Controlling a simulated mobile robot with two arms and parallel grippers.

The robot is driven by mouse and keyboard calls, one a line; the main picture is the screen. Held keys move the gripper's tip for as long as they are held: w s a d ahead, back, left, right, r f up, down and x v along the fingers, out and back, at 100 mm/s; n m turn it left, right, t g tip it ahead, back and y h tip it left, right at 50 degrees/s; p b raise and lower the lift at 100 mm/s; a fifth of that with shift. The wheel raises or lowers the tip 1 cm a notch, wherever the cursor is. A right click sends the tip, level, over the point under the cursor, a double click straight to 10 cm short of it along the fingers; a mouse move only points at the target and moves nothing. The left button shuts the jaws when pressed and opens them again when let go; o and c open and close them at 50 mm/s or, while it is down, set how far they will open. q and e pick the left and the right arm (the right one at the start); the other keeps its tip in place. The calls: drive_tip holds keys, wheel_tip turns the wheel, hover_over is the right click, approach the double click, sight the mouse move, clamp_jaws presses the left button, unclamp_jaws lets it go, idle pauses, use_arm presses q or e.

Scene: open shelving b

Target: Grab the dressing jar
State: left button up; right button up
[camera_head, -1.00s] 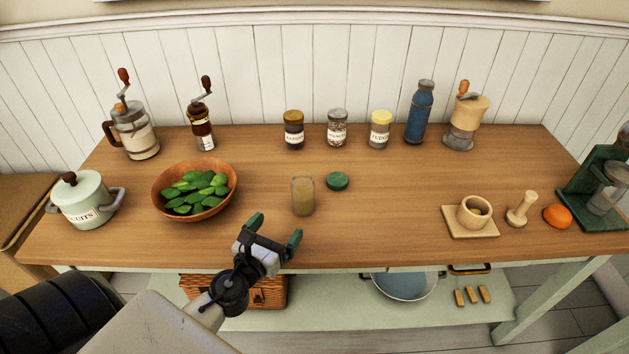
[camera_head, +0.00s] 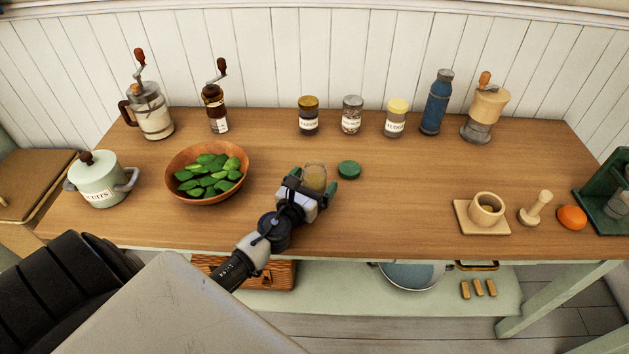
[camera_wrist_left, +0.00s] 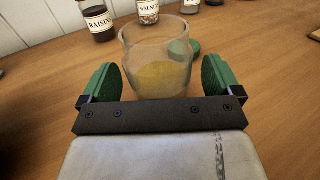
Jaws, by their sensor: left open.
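The dressing jar (camera_head: 316,176) is a clear open glass with yellowish contents in its lower part. It stands upright on the wooden counter, just left of a green lid (camera_head: 349,170). My left gripper (camera_head: 314,185) is open with its green-padded fingers on either side of the jar. In the left wrist view the jar (camera_wrist_left: 157,60) stands between the two fingers (camera_wrist_left: 160,85), with a gap showing on each side. The gripper body hides the jar's lower part in the head view. My right gripper is not in view.
A wooden bowl of green leaves (camera_head: 207,199) stands left of the gripper. Raisin jar (camera_head: 308,117), walnut jar (camera_head: 352,115) and yellow-lidded jar (camera_head: 396,119) stand behind. The mortar (camera_head: 485,210) is farther right. Counter between lid and mortar is clear.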

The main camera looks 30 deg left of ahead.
use_arm(q)
drive_tip(key=shift+w, duration=0.5)
drive_tip(key=shift+s, duration=0.1)
drive_tip(key=shift+c, duration=0.2)
drive_tip(key=c, duration=1.2)
drive_tip(key=shift+c, duration=0.2)
drive_tip(key=shift+r, duration=0.1)
